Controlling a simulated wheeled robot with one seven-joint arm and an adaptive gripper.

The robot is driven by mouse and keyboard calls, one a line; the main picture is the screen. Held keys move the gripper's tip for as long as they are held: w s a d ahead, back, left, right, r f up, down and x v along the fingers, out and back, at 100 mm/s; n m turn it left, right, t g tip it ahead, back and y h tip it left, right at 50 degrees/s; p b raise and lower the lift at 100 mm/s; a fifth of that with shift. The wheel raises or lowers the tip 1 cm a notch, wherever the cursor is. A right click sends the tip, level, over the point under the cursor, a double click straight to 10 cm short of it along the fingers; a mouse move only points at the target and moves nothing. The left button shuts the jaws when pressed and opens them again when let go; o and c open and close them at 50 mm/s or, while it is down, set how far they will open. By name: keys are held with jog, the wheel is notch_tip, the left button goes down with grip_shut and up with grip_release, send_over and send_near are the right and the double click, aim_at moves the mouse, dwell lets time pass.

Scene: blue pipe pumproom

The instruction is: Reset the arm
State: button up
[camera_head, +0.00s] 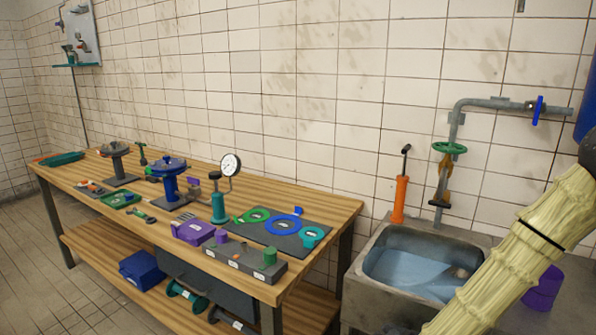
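My gripper is not in view. A pale, ribbed arm link of mine crosses the right side, from the right edge down to the bottom edge, in front of the sink. It hides part of the sink's right side and the wall behind it. Whether my gripper is open or holds anything cannot be seen.
A wooden workbench (335,203) with valves, a pressure gauge (231,165) and flat rings stands along the tiled wall. A stone sink (361,293) with water is right of it. An orange hand pump (400,198) and wall pipe (490,103) rise behind. Floor is free at left.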

jog(key=s+a+f+n+g+y, duration=0.1)
jog(key=s+f+n+g, duration=0.1)
jog(key=s+f, duration=0.5)
jog(key=s+a+f+n+g, duration=0.2)
jog(key=s+f+n, duration=0.1)
jog(key=s+f, duration=0.4)
jog(key=s+d+f+n+g, duration=0.1)
jog(key=s+f+n+g, duration=0.1)
jog(key=s, duration=0.9)
jog(key=s+d+f+n+g, duration=0.1)
jog(key=s+f+n+g, duration=0.1)
jog(key=s+f+g, duration=0.2)
jog(key=s+f, duration=0.3)
jog(key=s, duration=0.3)
jog(key=shift+s+p, duration=0.3)
jog(key=shift+s, duration=0.05)
